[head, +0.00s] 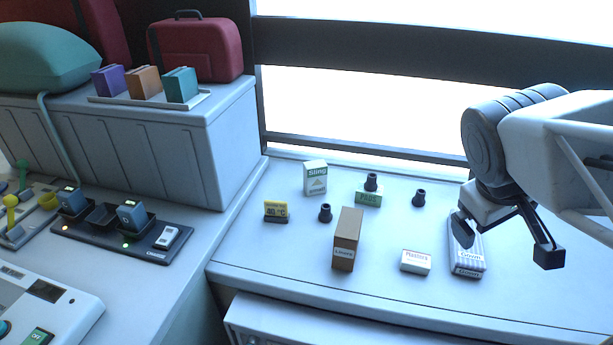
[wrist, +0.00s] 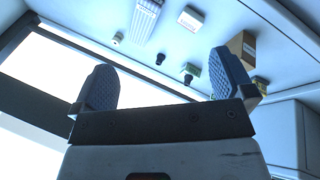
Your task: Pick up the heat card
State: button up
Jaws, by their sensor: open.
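The heat card (head: 276,211) appears to be the small yellow and black block marked 40 °C. It stands on the left part of the white counter in the head view. In the wrist view, a small yellowish piece beside the right finger is probably the same card (wrist: 261,84). My gripper (head: 507,240) is above the right side of the counter, well to the right of the card. Its two fingers are spread wide in the wrist view (wrist: 164,80), with nothing between them.
A brown box (head: 346,240), a sling box (head: 315,178), a green pads box (head: 369,198), and several black knobs (head: 325,213) stand near the card. A plasters box (head: 415,262) and a striped glove box (head: 466,254) are farther right. A window frame (head: 365,145) borders the back.

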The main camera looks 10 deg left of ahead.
jog(key=w+a+r+n+t+h, duration=0.1)
jog(key=w+a+n+t+h, duration=0.15)
jog(key=w+a+n, duration=0.55)
jog(key=n+t+y, duration=0.7)
jog(key=n, duration=1.6)
send_over(275, 205)
jog(key=s, duration=0.5)
jog(key=f, duration=2.6)
jog(key=shift+w+d, duration=0.2)
jog(key=shift+d, duration=0.05)
jog(key=shift+f+t, duration=0.25)
jog(key=shift+f, duration=0.05)
jog(key=shift+w, duration=0.15)
jog(key=shift+x, duration=1.15)
